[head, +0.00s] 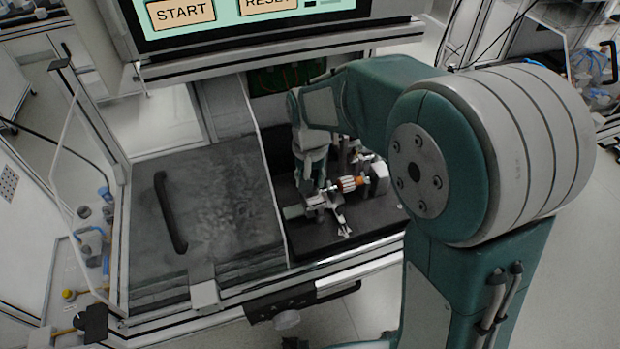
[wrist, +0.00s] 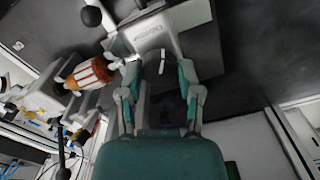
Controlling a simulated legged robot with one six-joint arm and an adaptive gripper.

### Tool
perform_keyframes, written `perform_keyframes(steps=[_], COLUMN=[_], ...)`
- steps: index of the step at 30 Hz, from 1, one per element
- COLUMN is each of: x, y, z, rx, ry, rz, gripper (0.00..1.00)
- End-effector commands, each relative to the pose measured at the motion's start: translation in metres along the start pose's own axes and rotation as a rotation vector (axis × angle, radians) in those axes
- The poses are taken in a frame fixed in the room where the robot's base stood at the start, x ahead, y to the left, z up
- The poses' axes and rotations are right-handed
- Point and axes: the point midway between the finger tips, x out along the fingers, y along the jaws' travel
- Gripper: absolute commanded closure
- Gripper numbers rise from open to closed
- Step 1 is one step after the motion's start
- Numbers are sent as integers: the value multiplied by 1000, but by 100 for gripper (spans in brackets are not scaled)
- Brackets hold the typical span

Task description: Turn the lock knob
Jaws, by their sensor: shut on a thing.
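My gripper (wrist: 159,72) reaches down to the test fixture in the wrist view, its two green fingers on either side of a grey metal block (wrist: 155,40). A small white lever-like part, which I take to be the lock knob (wrist: 162,63), shows between the fingertips. The gripper is shut on it, though the contact itself is hard to see. In the head view my gripper (head: 312,185) is at the fixture's left part, and the knob cannot be made out there. A rotor with orange-brown windings (wrist: 88,73) sits in the fixture just left of the fingers; it also shows in the head view (head: 348,184).
A lever with a black ball end (wrist: 91,16) stands near the grey block. A dark panel with a black handle (head: 170,212) lies left of the fixture. A screen with START and RESET buttons (head: 240,12) hangs above. The dark base plate (head: 370,225) is partly bare.

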Motion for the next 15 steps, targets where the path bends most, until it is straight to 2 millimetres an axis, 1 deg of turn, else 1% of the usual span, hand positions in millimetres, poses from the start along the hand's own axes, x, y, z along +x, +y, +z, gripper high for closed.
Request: perform_keyframes(steps=[15], x=[2], y=[0], z=[1], rx=[-480], ry=[-6], rz=[0], gripper=[100])
